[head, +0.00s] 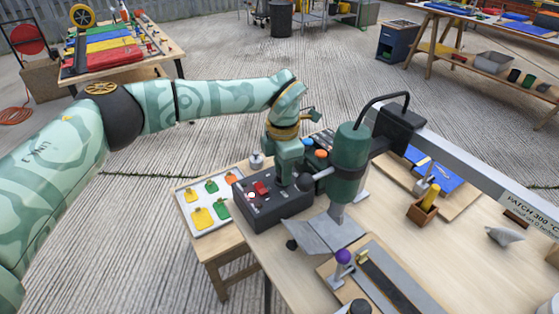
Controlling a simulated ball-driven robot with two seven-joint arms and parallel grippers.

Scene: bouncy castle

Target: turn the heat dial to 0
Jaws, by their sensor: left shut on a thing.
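A dark control box (262,211) with a red switch (261,188) stands at the left end of the workbench. My left gripper (286,181) reaches down onto the top of this box from above. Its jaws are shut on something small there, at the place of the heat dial. The gripper covers the dial, so I cannot read its pointer or its marks. My right gripper is not in view.
A tray of coloured patches (188,212) lies left of the box. The bench (460,270) has free wood at the right front.

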